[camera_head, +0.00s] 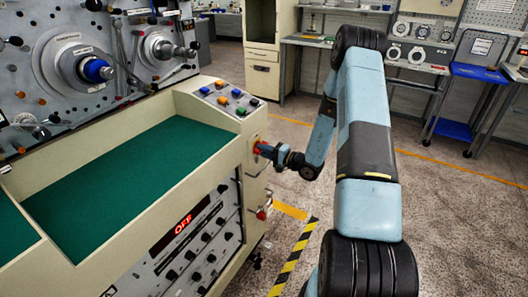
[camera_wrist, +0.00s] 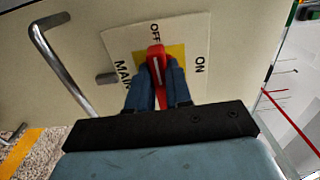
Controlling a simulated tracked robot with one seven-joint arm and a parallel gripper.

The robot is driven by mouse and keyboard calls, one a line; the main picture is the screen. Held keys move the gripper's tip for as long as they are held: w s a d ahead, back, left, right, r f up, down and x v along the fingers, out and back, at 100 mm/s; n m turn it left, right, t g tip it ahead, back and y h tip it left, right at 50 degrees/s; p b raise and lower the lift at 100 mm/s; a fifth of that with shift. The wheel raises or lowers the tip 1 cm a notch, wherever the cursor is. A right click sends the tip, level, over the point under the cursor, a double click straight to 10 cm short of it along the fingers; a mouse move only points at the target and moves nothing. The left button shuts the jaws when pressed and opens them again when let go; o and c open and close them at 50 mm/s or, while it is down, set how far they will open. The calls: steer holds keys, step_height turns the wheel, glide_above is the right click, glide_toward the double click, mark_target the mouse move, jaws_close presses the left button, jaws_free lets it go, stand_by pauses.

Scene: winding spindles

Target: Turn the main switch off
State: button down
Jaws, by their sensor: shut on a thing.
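The main switch (camera_wrist: 156,58) is a red handle with a white line, on a plate (camera_wrist: 116,42) with a yellow patch and the words MAIN, OFF and ON. In the wrist view the handle points up toward OFF, with ON to the right. My gripper (camera_wrist: 160,80) is shut on the handle, one blue finger on each side; the fingers hide its lower part. In the head view my gripper (camera_head: 268,150) reaches the end panel of the cream machine, with only a bit of red showing. The machine's display (camera_head: 183,221) reads OFF in red.
A metal bar handle (camera_wrist: 58,65) stands out from the panel beside the switch plate. The console top has coloured buttons (camera_head: 229,98) and a green mat (camera_head: 130,170). A red knob (camera_head: 261,214) sits lower on the panel.

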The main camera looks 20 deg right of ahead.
steer(key=c, duration=1.3)
jaws_free()
steer(key=shift+s+a+f, duration=0.1)
steer(key=shift+s+f, duration=0.05)
steer(key=shift+f, duration=0.15)
steer(key=shift+c, duration=0.2)
steer(key=o, duration=0.3)
steer(key=shift+r, duration=0.15)
steer(key=v, duration=1.3)
steer(key=shift+s+d, duration=0.2)
steer(key=shift+d, duration=0.15)
steer(key=s+a+r+n+g, duration=0.4)
steer(key=s+a+r+g, duration=0.25)
steer(key=r, duration=0.35)
steer(key=s+a+r+n+g, duration=0.5)
steer(key=a+r, duration=0.3)
steer(key=r, duration=0.3)
steer(key=s+d+r+t+h, duration=0.3)
steer(key=s+r+t+h, duration=0.1)
steer(key=s+r+h, duration=0.8)
steer(key=s+r, duration=0.3)
steer(key=s, duration=0.2)
steer(key=shift+s, duration=0.4)
